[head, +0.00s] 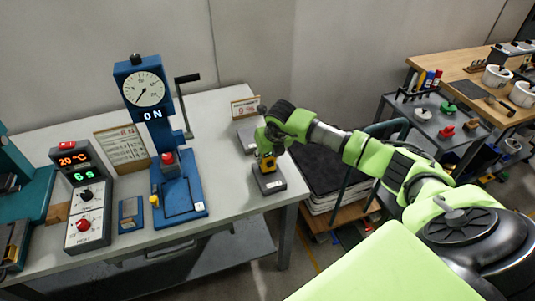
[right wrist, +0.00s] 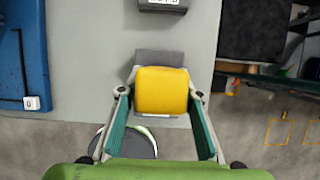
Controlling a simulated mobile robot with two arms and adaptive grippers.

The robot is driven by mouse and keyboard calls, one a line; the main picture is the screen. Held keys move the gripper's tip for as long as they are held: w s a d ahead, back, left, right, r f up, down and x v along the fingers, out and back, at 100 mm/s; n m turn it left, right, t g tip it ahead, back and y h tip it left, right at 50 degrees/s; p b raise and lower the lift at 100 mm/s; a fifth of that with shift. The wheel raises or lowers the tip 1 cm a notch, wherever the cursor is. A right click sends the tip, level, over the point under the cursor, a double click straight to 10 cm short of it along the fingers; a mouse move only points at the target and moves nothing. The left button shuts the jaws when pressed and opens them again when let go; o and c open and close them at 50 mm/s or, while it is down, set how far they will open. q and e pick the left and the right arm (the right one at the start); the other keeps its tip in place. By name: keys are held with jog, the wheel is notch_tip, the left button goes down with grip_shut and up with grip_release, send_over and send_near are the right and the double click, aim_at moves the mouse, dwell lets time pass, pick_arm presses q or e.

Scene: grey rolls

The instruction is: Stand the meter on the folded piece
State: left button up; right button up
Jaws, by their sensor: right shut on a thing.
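My right gripper (head: 266,150) is shut on a small yellow meter (head: 267,164) with a dark face. In the right wrist view, the yellow body (right wrist: 161,90) sits between the two fingers (right wrist: 161,100). Directly under it is a flat dark grey piece (head: 270,183) with a pale mark on its front, near the table's right front corner. Part of this grey piece (right wrist: 160,57) shows beyond the meter in the wrist view. The meter looks upright; I cannot tell whether it touches the piece. I cannot make out folds. My left gripper is not in view.
A blue press (head: 180,190) with a dial stands left of my gripper. A grey device (head: 248,137) with a sign lies behind it. A heater control box (head: 88,215) is further left. The table's (head: 230,200) right edge is close; a cart (head: 345,180) stands beyond.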

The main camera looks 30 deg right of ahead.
jog(key=shift+f, duration=0.15)
jog(key=o, duration=1.3)
jog(key=shift+r, duration=0.2)
jog(key=b+v, duration=0.2)
jog(key=v, duration=1)
jog(key=shift+b, duration=0.3)
